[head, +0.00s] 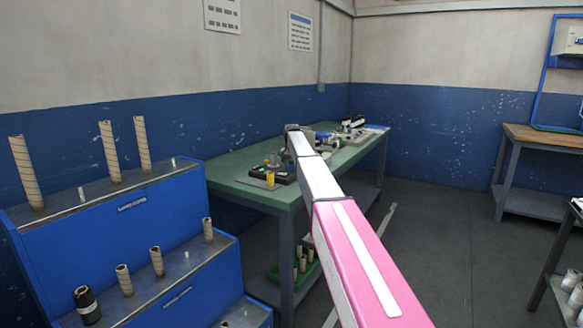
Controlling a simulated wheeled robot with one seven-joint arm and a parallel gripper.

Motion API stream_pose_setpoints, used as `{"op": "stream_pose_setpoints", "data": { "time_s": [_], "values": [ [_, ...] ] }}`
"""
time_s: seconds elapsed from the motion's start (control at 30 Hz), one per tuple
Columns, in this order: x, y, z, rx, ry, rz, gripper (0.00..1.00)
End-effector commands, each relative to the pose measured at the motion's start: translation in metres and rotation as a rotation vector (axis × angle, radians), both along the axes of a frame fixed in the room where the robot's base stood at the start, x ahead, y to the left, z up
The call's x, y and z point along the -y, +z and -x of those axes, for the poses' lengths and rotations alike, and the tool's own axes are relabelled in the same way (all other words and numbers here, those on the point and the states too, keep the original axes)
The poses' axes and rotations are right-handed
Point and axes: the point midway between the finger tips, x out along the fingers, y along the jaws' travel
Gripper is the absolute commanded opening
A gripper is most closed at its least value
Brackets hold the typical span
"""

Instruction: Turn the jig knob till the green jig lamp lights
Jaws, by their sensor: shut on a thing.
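My pink and white arm reaches from the lower right to the green-topped bench (235,168), and its far end is over the bench. My gripper is hidden behind the arm, so its jaws and anything in them do not show. A small dark device (286,178) with tiny green spots sits on the bench just left of the arm, near the bench's front edge. It may be the jig, but it is too small to tell. I cannot make out the knob, or whether a green lamp is lit.
A yellow piece (273,160) stands by the device. More equipment (354,123) is at the bench's far end. A blue stepped rack (110,225) with several cardboard tubes stands at left. A wooden-topped table (535,140) is at right.

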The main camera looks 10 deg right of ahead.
Motion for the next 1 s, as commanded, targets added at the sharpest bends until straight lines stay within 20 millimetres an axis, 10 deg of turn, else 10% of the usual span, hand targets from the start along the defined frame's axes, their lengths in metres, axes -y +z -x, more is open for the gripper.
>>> {"op": "stream_pose_setpoints", "data": {
  "time_s": [0.67,0.7,0.77,1.0],
  "values": [
    [0.0000,0.0004,-0.0004,0.001,-0.069,0.000,0.18],
    [0.0000,0.0004,-0.0004,0.001,-0.069,0.000,0.45],
    [0.0000,0.0004,-0.0004,0.001,-0.069,0.000,0.65],
    [0.0000,0.0002,-0.0001,0.001,-0.068,0.000,0.67]
  ]
}}
